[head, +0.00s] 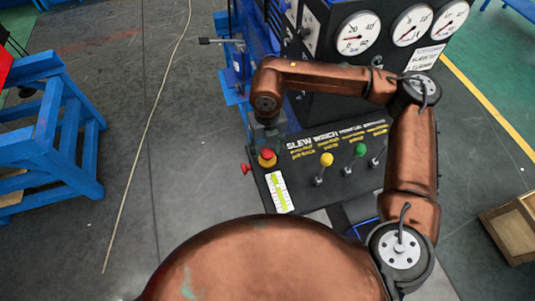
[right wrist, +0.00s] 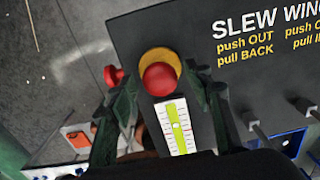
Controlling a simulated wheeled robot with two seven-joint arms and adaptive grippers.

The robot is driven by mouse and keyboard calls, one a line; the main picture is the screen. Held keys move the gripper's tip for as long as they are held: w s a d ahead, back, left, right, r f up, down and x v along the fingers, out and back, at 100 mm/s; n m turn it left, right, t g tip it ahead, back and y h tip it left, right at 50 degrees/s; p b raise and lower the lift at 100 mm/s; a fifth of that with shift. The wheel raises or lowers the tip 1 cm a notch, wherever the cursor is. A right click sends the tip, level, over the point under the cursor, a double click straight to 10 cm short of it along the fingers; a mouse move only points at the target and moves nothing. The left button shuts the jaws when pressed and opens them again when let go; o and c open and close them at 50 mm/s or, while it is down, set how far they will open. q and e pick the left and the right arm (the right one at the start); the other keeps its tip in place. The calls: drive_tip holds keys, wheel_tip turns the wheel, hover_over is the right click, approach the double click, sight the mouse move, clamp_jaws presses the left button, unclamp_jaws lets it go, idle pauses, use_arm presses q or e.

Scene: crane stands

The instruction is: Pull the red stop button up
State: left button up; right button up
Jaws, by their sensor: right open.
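The red stop button (head: 267,155) is a round red knob on a yellow base at the left end of the black control panel (head: 330,185). In the right wrist view the red stop button (right wrist: 160,78) shows near the middle, with its yellow collar behind it. My right gripper (head: 268,135) is just above the button in the head view, partly hidden by my wrist. In the right wrist view the two dark green fingers of my right gripper (right wrist: 163,82) are apart, one on each side of the button. I cannot tell whether they touch it. My left gripper is not in view.
A second red knob (head: 246,169) sticks out from the panel's left side, close to a finger. Gauges (head: 358,33) are behind. A blue stand (head: 60,130) is at left; the floor between is mostly clear.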

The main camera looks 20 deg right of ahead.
sight(267, 152)
drive_tip(key=shift+r+p, duration=1.2)
drive_tip(key=shift+r, duration=2.3)
drive_tip(key=shift+s+f, duration=0.1)
